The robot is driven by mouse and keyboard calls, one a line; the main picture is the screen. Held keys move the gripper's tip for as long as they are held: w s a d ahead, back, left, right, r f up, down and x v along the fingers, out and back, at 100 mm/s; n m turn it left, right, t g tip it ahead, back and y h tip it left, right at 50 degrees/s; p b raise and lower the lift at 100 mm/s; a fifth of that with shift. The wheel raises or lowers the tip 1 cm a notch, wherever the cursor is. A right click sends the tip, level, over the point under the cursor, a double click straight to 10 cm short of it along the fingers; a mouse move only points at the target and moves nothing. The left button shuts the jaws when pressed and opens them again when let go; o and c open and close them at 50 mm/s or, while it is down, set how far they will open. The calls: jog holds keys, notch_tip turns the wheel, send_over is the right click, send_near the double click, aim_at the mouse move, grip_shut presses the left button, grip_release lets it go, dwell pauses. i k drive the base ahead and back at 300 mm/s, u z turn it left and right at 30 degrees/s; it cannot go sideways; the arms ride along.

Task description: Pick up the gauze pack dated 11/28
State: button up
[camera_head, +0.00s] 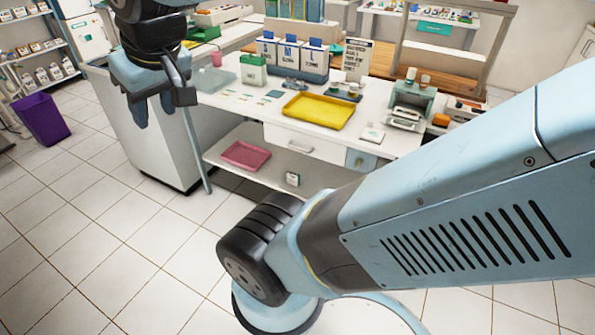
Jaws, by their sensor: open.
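No date can be read on any pack at this size, so I cannot tell which one is dated 11/28. A small white pack with a dark label (292,179) stands on the lower shelf of the white table. A flat white pack (372,133) lies on the tabletop right of the yellow tray. White packs with blue labels (290,54) stand in a row of holders at the back of the table. My gripper (152,112) is at the upper left, open and pointing down. It appears in front of the white cabinet, left of the table, and looks empty.
The white table (228,99) holds a yellow tray (318,110), a green-and-white box (253,70) and a pale green device (410,104). A pink tray (245,155) lies on its lower shelf. A purple bin (42,118) stands left. The tiled floor in front is clear.

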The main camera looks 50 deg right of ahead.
aim_at(293, 177)
jog(key=u, duration=0.55)
jog(key=i, duration=0.1)
jog(key=z, duration=1.95)
jog(key=k, duration=0.5)
jog(key=u, duration=5.5)
jog(key=k, duration=0.5)
jog(key=z, duration=5.65)
